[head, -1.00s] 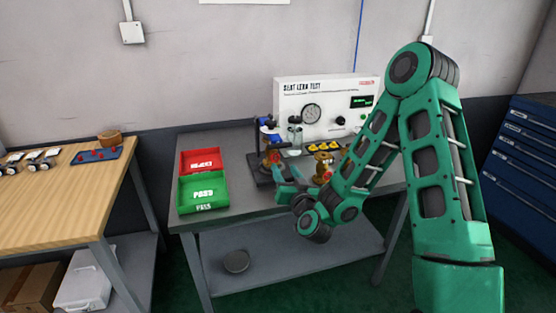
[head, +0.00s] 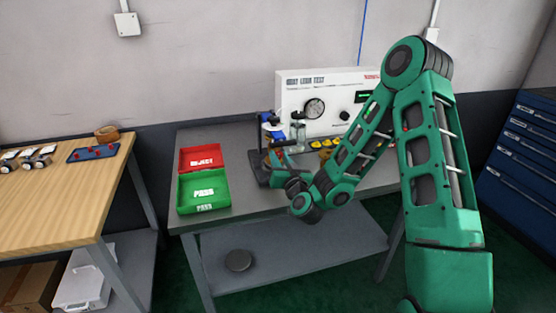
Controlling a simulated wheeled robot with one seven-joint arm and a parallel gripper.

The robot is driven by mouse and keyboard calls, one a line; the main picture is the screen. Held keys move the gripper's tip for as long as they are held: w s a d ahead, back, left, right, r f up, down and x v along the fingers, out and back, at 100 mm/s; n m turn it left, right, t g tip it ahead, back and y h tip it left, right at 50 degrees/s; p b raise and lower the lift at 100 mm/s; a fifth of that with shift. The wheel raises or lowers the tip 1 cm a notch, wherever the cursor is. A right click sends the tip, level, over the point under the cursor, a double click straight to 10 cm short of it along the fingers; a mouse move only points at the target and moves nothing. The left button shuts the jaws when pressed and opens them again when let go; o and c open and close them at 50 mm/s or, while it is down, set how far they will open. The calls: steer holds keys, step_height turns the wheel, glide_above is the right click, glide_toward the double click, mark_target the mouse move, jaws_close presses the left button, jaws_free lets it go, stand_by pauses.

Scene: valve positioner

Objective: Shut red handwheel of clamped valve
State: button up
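The clamp stand (head: 262,172) is a dark fixture with a blue-topped upright near the middle of the grey bench. A bit of the brass valve (head: 275,154) shows at the stand, mostly covered by my gripper. Its red handwheel cannot be made out. My gripper (head: 275,160) is green and reaches in from the right, at the stand and over the valve. Its fingers are too small and overlapped to tell whether they are open, shut or touching the handwheel.
A red reject tray (head: 201,158) and a green pass tray (head: 203,190) lie left of the stand. The white seat leak test panel (head: 310,85) with a gauge stands behind. A wooden table (head: 60,200) is at left, a blue drawer cabinet (head: 520,160) at right.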

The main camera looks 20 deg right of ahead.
steer(key=shift+c, duration=1.3)
steer(key=m, duration=0.6)
steer(key=shift+m, duration=0.3)
steer(key=m, duration=0.3)
steer(key=shift+d, duration=0.1)
steer(key=shift+m, duration=2.1)
steer(key=shift+f, duration=0.1)
steer(key=shift+d, duration=0.1)
steer(key=o, duration=1.1)
steer(key=shift+c, duration=0.2)
